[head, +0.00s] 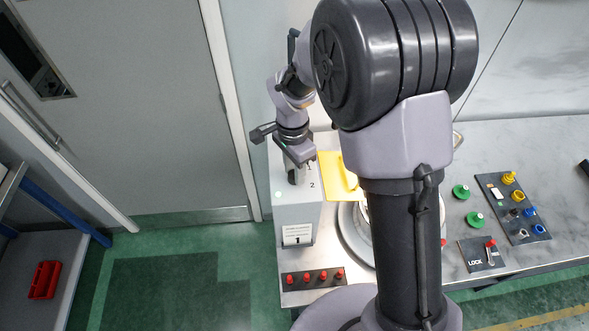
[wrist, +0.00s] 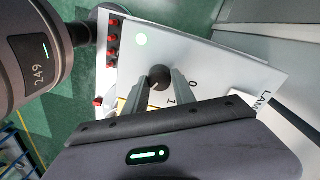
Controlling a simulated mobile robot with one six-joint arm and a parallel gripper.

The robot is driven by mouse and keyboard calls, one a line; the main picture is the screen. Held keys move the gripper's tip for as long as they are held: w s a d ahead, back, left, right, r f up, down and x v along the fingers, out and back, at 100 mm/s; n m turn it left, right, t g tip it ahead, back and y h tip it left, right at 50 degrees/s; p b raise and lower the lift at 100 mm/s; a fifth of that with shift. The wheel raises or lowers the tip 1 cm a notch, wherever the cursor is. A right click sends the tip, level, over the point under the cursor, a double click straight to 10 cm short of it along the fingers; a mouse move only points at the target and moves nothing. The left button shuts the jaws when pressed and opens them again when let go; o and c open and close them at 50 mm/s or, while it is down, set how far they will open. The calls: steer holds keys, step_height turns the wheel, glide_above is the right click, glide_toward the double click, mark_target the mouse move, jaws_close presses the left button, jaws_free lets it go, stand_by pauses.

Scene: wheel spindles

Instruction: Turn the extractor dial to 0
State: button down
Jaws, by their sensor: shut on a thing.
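The extractor dial is a small dark round knob (wrist: 158,76) on the top face of a white box. Printed numbers 0 and 1 stand beside it in the wrist view, with 0 to its right and 1 below right. My gripper (wrist: 160,84) is shut on the knob, one finger on each side. A small pale mark shows on the knob, but I cannot tell surely which number it points to.
The white box (head: 285,208) stands at the bench's left end, near a grey door (head: 135,110). A yellow sheet (head: 336,178) lies beside it. Red knobs (head: 306,277) line a dark strip in front. Green knobs (head: 461,191) and a LOCK panel (head: 482,254) are on the right.

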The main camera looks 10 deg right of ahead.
steer(key=n, duration=0.5)
steer(key=shift+n+b, duration=0.3)
steer(key=shift+b, duration=0.1)
steer(key=n, duration=0.6)
steer(key=shift+a+r, duration=0.1)
steer(key=n, duration=0.5)
steer(key=shift+n+t+p, duration=0.3)
steer(key=shift+n+p, duration=0.1)
steer(key=n+p, duration=0.1)
steer(key=n, duration=0.4)
steer(key=shift+n, duration=0.4)
steer(key=c, duration=1)
jaws_free()
steer(key=shift+s, duration=0.1)
steer(key=shift+c, duration=0.2)
